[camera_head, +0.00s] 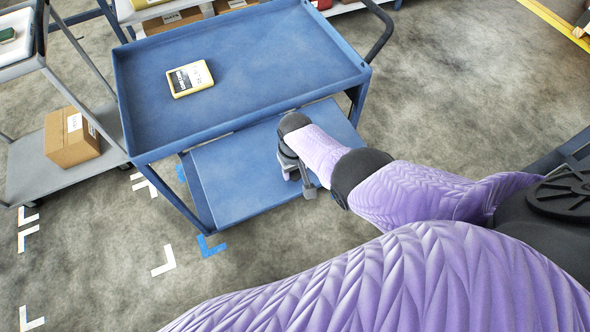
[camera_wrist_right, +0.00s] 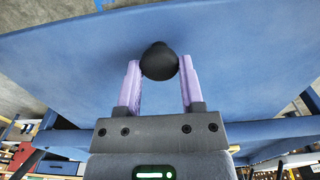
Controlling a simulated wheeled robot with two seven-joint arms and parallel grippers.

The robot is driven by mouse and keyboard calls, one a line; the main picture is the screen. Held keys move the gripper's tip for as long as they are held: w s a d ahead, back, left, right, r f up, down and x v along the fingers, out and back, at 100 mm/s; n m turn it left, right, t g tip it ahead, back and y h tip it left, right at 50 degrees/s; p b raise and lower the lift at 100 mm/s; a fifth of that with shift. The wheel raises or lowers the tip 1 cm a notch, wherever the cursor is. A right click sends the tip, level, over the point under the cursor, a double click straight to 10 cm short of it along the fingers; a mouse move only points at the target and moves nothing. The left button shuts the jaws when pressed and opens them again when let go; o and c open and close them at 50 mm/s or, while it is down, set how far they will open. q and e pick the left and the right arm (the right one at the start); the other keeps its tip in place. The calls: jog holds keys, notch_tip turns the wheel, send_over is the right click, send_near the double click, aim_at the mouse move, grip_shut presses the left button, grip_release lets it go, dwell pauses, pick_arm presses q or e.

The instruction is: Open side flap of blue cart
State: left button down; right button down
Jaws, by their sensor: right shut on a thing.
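The blue cart (camera_head: 155,135) stands ahead of me in the head view, with a raised rim around its top tray. A flat blue side flap (camera_head: 228,185) shows below the tray's near edge. In the right wrist view the flap (camera_wrist_right: 235,60) fills most of the picture behind a round black knob (camera_wrist_right: 159,61). My right gripper (camera_head: 297,172) is at the flap's face, its two purple fingers closed on either side of the knob. The knob is hidden in the head view. My left gripper is not in view.
A yellow device (camera_head: 190,78) lies on the cart's tray. A black push handle (camera_head: 381,32) sticks out at the far right corner. A grey trolley with a cardboard box (camera_head: 71,137) stands close on the left. The floor in front, with white and blue corner marks (camera_head: 211,246), is clear.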

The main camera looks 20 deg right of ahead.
dwell(0.3)
jog(key=shift+c, duration=1.1)
grip_release()
notch_tip(320, 180, up, 10)
jog(key=p, duration=0.8)
